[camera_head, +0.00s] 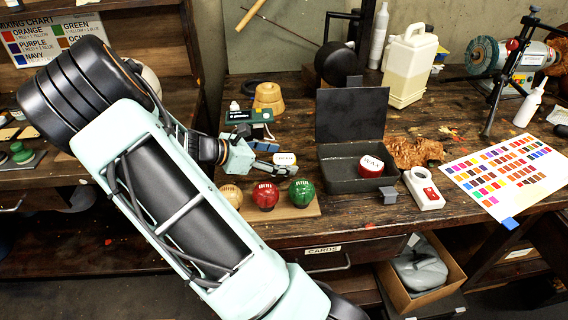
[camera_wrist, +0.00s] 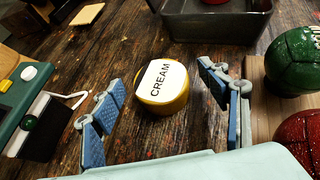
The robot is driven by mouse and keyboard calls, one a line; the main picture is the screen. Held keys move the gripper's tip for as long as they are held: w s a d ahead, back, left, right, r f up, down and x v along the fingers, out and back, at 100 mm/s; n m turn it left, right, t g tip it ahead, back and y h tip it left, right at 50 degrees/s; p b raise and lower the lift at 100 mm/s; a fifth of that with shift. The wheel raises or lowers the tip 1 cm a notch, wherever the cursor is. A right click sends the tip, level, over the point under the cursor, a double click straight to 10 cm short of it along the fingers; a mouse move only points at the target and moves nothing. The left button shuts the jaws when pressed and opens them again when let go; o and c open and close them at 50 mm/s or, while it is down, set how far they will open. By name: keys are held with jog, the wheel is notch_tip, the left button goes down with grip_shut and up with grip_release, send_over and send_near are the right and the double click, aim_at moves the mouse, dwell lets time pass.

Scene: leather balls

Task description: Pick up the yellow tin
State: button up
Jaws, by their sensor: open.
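The yellow tin (camera_wrist: 168,106) has a white top lettered CREAM and lies flat on the dark wooden bench. In the head view the tin (camera_head: 284,157) shows small, just left of the black case and behind the balls. My gripper (camera_wrist: 163,98) is open, with one blue-padded finger on each side of the tin and visible gaps between. In the head view my gripper (camera_head: 272,168) is low over the bench at the tin and covers part of the space in front of it.
An open black case (camera_head: 340,180) holds a red WAX tin (camera_head: 371,166). A green-and-black device (camera_wrist: 30,108) stands left of my left finger.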

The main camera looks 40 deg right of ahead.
jog(key=shift+x, duration=0.8)
jog(key=shift+c, duration=0.6)
jog(key=c, duration=1.2)
jog(key=shift+r, duration=0.1)
